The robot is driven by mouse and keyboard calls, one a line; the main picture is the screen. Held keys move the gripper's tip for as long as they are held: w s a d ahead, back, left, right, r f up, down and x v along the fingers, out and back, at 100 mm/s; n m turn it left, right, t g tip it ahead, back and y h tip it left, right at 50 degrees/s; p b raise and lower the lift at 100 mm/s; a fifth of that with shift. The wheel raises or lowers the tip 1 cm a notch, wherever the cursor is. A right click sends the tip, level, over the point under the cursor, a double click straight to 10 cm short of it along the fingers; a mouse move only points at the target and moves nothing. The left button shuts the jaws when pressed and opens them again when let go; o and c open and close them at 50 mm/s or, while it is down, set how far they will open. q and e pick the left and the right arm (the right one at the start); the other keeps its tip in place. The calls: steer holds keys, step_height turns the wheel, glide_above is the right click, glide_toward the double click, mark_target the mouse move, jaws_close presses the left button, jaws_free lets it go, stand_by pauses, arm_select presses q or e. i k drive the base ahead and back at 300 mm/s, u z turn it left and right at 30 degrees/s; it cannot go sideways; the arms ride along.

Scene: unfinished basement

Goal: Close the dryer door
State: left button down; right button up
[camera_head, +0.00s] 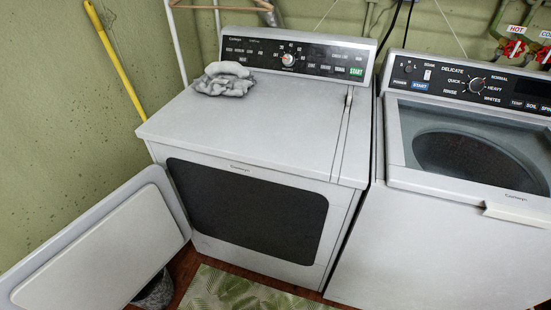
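The white dryer (270,125) stands in the middle of the head view, with its control panel at the back. Its door (95,250) is wide open, swung out to the left from the left side of the dryer's front. The door's inner face, a raised white panel with a grey rim, is toward me, and its outer end is cut off at the lower left. The dark rectangular opening (248,210) in the dryer's front is uncovered, and I cannot make out anything inside. Neither of my grippers is in view.
A washer (425,245) stands close on the right. A crumpled grey cloth (224,80) lies on the dryer top. A dark bin (155,291) sits on the floor behind the door's lower edge. A leaf-patterned mat (235,292) lies in front. A yellow pole (115,62) leans on the wall.

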mark_target(102, 259)
steer(key=z, duration=0.85)
steer(key=i, duration=0.45)
steer(key=u, duration=3.8)
